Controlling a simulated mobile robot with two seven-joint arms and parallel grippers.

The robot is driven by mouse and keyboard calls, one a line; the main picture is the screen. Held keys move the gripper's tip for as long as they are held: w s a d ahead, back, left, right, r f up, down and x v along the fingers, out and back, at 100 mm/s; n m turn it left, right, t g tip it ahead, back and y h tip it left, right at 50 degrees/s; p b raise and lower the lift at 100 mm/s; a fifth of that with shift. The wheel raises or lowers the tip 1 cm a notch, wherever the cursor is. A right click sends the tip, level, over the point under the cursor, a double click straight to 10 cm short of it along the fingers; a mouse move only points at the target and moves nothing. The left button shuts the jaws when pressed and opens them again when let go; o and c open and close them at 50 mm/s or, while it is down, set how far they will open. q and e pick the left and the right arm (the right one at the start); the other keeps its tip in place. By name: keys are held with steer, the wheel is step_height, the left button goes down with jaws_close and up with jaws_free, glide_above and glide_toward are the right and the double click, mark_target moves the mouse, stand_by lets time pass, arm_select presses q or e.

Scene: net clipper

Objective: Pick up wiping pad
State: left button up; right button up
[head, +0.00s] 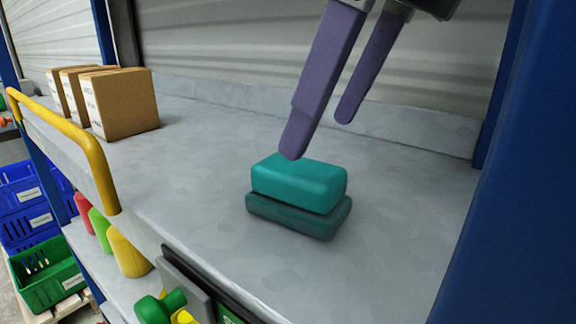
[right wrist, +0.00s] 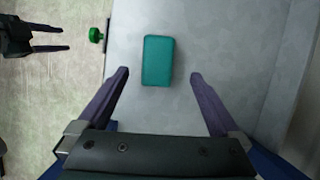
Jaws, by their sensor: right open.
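The wiping pad (head: 298,183) is a teal block with rounded edges and a darker teal lower layer. It lies flat on the grey metal shelf. My right gripper (head: 318,137) is open and empty above and just behind the pad, its purple fingers pointing down. In the right wrist view the pad (right wrist: 158,60) lies between and slightly beyond the two fingertips, with a gap on each side. My left gripper (right wrist: 66,38) shows at the upper left of that view, apart from the shelf, its fingers spread and empty. It is outside the head view.
Cardboard boxes (head: 120,104) stand at the back left of the shelf. A yellow rail (head: 75,135) rises at its left edge. A blue post (head: 510,180) stands at the right. A green knob (head: 158,306) sits below the front edge. The shelf around the pad is clear.

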mark_target(289, 163)
steer(key=shift+x, duration=1.05)
steer(key=p+x, duration=0.1)
steer(key=x, duration=0.1)
steer(key=a+x, duration=0.1)
steer(key=x, duration=0.1)
steer(key=shift+w+p, duration=0.1)
steer(key=shift+p, duration=0.25)
steer(key=shift+w+a+f, duration=0.15)
steer(key=shift+a+f, duration=0.05)
steer(key=shift+f, duration=0.4)
steer(key=c, duration=1.4)
step_height(289, 163, up, 10)
steer(key=shift+r+b, duration=0.1)
steer(key=shift+b, duration=0.6)
